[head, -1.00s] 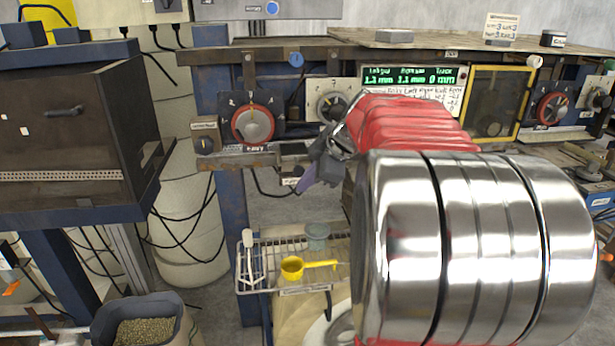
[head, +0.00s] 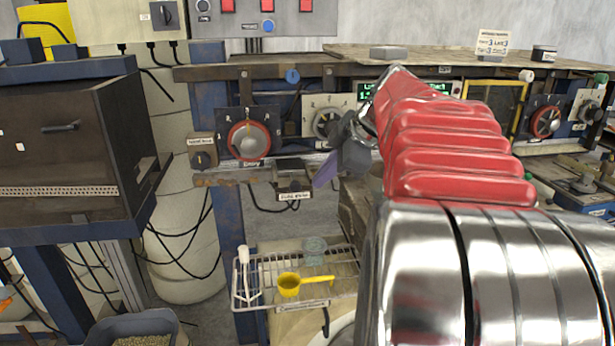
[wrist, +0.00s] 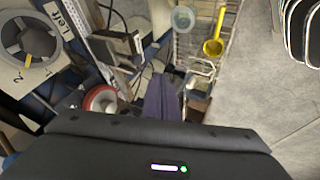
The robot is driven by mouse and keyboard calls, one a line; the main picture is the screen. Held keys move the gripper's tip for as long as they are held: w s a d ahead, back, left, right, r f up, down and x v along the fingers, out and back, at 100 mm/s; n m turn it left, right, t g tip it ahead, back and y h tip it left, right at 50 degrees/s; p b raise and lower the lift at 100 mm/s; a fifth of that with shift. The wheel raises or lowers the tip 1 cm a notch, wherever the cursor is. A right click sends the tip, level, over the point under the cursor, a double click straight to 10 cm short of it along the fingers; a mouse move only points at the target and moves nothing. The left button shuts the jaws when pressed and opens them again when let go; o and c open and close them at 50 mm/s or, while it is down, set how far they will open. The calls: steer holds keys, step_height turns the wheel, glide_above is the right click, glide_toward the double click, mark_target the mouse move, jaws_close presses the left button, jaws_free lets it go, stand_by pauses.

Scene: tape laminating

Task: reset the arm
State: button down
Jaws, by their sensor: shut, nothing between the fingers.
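My gripper (head: 326,172) hangs in the head view in front of the bench, just right of the red-rimmed dial (head: 248,140) and below the middle dial (head: 328,122). Its purple-grey fingers are together and hold nothing. In the wrist view my gripper (wrist: 163,98) points toward the wire rack area, with its fingers closed. My red-sleeved arm covers much of the right side of the head view and hides most of the green display (head: 367,91).
A wire rack (head: 262,268) with a yellow scoop (head: 289,285) stands below the gripper. A black box (head: 292,170) juts from the bench front close to the fingers. Bare floor shows at right in the wrist view.

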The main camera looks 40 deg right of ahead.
steer(key=shift+m, duration=0.3)
steer(key=s+a+f+m+g+h, duration=0.1)
steer(key=s+a+f+m, duration=0.2)
steer(key=f+m, duration=0.25)
steer(key=s+a+f+m+g, duration=0.2)
steer(key=s+a+f+m, duration=0.15)
steer(key=m, duration=0.35)
steer(key=s+a+f+n, duration=0.1)
steer(key=s+a+f, duration=0.2)
steer(key=a, duration=0.8)
steer(key=s+a+f+n+t, duration=0.1)
steer(key=s+a+f, duration=0.2)
steer(key=a, duration=0.9)
steer(key=shift+s, duration=1)
steer(key=shift+a+f+n, duration=0.1)
steer(key=shift+n, duration=0.15)
